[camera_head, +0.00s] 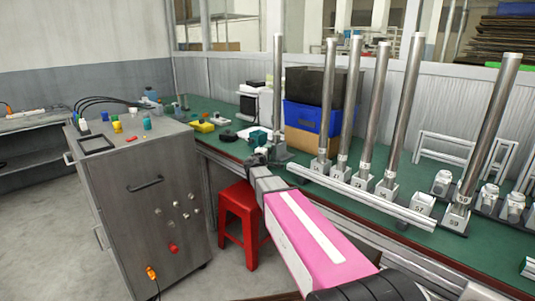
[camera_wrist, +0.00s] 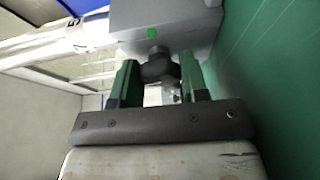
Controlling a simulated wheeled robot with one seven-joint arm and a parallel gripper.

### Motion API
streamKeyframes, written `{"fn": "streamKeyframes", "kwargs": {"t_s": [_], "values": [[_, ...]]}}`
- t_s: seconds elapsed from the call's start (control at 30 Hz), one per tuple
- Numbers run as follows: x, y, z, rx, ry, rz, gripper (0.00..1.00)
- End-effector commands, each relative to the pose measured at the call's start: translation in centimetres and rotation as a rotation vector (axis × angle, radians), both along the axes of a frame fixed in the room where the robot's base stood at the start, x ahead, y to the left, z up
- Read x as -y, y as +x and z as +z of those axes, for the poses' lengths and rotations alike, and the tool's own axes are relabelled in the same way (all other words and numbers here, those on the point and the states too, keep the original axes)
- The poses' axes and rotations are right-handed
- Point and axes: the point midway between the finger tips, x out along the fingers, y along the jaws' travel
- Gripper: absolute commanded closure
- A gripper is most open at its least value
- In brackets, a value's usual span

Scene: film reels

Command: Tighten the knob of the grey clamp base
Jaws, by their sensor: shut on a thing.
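The grey clamp base (camera_wrist: 185,22) fills the top of the wrist view and carries a small green square mark. Its dark round knob (camera_wrist: 159,68) sticks out toward me between the two green fingers. My gripper (camera_wrist: 158,76) is shut on this knob, a finger on each side. In the head view my gripper (camera_head: 259,159) reaches the green bench beside the clamp base (camera_head: 280,154), which holds an upright metal pole (camera_head: 277,90). The knob is too small and hidden to make out there.
Several labelled clamp bases with tall metal poles (camera_head: 403,110) stand to the right along a pale rail (camera_head: 365,195) on the green bench. A blue crate (camera_head: 306,117) stands behind. A red stool (camera_head: 238,215) and a grey cabinet (camera_head: 145,190) are at the left.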

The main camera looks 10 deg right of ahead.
Motion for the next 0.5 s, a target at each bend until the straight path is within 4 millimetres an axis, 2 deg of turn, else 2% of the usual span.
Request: {"fn": "streamKeyframes", "kwargs": {"t_s": [0.17, 0.2, 0.23, 0.27, 0.5], "values": [[-0.03, -0.14, -0.1, -0.002, 0.002, 0.0, 0.83], [-0.03, -0.14, -0.11, -0.003, 0.002, 0.0, 0.46], [-0.02, -0.13, -0.1, -0.002, 0.001, 0.0, 0.36], [-0.02, -0.13, -0.09, -0.002, 0.001, 0.0, 0.34], [-0.01, -0.08, -0.04, -0.001, 0.0, 0.0, 0.34]]}}
